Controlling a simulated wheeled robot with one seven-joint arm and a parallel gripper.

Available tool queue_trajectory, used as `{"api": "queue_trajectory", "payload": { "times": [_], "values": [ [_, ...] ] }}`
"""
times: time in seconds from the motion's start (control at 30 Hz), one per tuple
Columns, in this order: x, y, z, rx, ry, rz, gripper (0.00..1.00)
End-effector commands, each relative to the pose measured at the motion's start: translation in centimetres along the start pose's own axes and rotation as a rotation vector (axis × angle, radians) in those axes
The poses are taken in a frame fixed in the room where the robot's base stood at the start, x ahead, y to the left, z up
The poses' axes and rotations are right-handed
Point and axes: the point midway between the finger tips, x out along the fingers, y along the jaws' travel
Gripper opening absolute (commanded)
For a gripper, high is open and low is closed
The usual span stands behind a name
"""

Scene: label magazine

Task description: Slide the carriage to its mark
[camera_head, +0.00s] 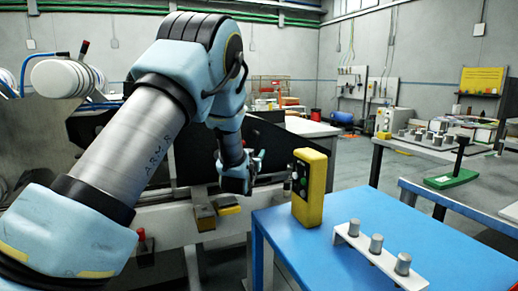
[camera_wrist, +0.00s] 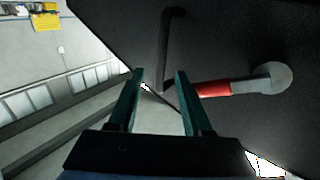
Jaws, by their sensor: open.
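My gripper (camera_wrist: 160,75) is open, with two teal fingers apart and nothing held between them. In the wrist view a dark panel (camera_wrist: 245,35) fills the upper right. A black bent bar (camera_wrist: 168,50) shows just beyond the fingertips. A rod with a red sleeve (camera_wrist: 212,89) and a grey round end (camera_wrist: 275,77) lies to the right of the right finger. I cannot tell whether any of these is the carriage, and I make out no mark. In the head view my gripper (camera_head: 238,178) is in front of the dark machine (camera_head: 190,150), partly hidden by its own wrist.
A blue table (camera_head: 400,245) at the right bears a yellow control box (camera_head: 310,187) close to my gripper and a white rack (camera_head: 368,250) with grey cylinders. Small yellow-topped blocks (camera_head: 226,205) sit below the gripper. Open floor (camera_head: 345,165) lies behind the table.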

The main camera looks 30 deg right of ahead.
Motion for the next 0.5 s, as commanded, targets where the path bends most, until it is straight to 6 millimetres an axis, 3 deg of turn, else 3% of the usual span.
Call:
{"api": "queue_trajectory", "payload": {
  "times": [0.2, 0.5],
  "values": [
    [4.1, -0.1, -0.2, 0.000, -0.001, 0.000, 0.50],
    [6.6, -0.1, 0.0, 0.000, -0.001, -0.001, 0.50]
  ]
}}
